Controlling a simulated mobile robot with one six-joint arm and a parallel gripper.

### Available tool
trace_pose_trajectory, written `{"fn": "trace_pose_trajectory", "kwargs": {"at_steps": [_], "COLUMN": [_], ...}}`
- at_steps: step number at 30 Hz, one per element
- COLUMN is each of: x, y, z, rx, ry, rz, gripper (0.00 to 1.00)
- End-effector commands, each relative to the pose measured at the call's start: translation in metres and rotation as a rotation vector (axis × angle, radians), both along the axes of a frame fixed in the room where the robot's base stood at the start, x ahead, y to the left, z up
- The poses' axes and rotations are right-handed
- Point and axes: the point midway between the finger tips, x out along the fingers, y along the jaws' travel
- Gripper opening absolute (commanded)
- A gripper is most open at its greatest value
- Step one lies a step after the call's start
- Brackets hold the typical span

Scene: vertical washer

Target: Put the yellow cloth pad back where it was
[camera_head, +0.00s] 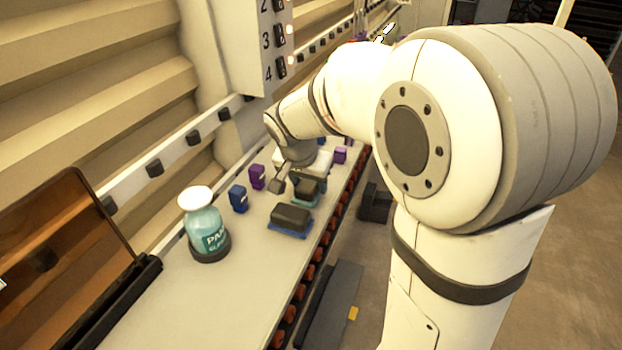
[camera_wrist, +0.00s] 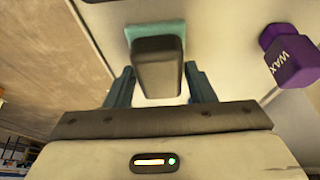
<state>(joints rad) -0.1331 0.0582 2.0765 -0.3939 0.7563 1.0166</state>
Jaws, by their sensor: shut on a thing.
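My gripper (camera_wrist: 159,85) is shut on a dark grey block (camera_wrist: 157,68) with a teal pad (camera_wrist: 158,30) on its end. A finger lies on either side of the block. In the head view my wrist is over the bench, beside the teal-based block (camera_head: 307,188); the fingertips are hard to make out there. A similar dark block with a blue pad (camera_head: 290,219) sits on the bench nearer the camera. No yellow cloth pad can be clearly made out. A small yellow patch (camera_head: 353,313) shows low beside the bench; I cannot tell what it is.
A purple WAX bottle (camera_wrist: 290,55), also in the head view (camera_head: 257,177), stands near my gripper. A blue bottle (camera_head: 238,199) and a large teal bottle (camera_head: 204,228) stand along the bench (camera_head: 190,300). White items and another purple one (camera_head: 340,155) lie beyond my wrist.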

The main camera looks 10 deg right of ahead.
Motion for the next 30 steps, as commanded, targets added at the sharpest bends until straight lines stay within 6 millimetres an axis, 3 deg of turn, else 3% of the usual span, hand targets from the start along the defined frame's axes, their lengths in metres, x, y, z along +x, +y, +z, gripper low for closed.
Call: {"fn": "trace_pose_trajectory", "kwargs": {"at_steps": [5, 6, 13, 23, 30], "x": [0.000, 0.000, 0.000, -0.001, -0.013], "y": [0.000, 0.000, 0.000, 0.001, 0.010], "z": [-0.002, -0.002, -0.001, 0.004, 0.042], "rx": [0.001, 0.000, 0.000, 0.000, 0.000], "ry": [0.001, 0.001, 0.001, -0.001, -0.006], "rz": [0.000, 0.000, 0.000, -0.001, 0.001], "gripper": [0.31, 0.52, 0.70, 0.71, 0.71]}}
